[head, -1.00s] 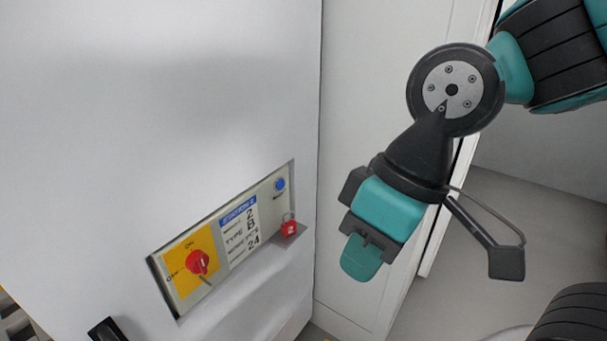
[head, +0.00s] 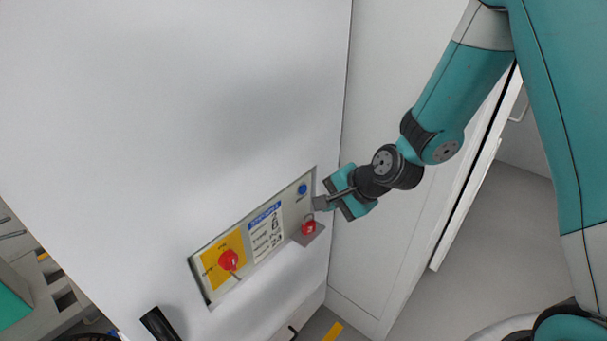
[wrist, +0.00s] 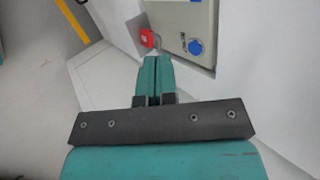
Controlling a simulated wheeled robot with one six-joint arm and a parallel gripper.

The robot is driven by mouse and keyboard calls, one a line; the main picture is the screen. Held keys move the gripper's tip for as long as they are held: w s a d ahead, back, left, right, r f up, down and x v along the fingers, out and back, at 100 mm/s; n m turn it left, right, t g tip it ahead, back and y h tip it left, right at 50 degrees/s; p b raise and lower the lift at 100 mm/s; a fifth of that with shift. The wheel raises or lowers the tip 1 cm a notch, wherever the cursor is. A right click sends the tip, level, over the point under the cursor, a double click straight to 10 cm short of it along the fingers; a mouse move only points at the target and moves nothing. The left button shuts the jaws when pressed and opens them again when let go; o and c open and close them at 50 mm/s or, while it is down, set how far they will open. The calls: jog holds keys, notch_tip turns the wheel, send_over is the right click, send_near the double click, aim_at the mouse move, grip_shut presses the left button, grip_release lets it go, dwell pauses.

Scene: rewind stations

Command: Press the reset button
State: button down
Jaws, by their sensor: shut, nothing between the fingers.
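The blue round reset button (head: 302,188) sits at the upper right end of a grey control panel (head: 287,220) on a white cabinet. It also shows in the wrist view (wrist: 195,47), ahead and to the right of my fingertips. My gripper (head: 327,193) is just right of the panel's right end in the head view. In the wrist view my gripper's teal fingers (wrist: 154,60) are closed together with nothing between them.
A red rotary switch (head: 229,261) on a yellow plate is at the panel's left. A black handle (head: 160,324) is lower left.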

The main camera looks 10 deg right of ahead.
aim_at(303, 190)
jog(key=w+d+f+m+t+h+p, duration=0.2)
jog(key=d+f+m, duration=0.4)
jog(key=m, duration=0.1)
jog(key=shift+w+f+m, duration=0.4)
jog(key=w+a+p, duration=0.1)
jog(key=w+a, duration=0.4)
jog(key=w, duration=0.2)
jog(key=shift+p, duration=0.4)
jog(key=shift+w+a, duration=0.15)
jog(key=shift+a, duration=0.05)
dwell(1.4)
jog(key=shift+w+a, duration=0.15)
jog(key=shift+w, duration=0.1)
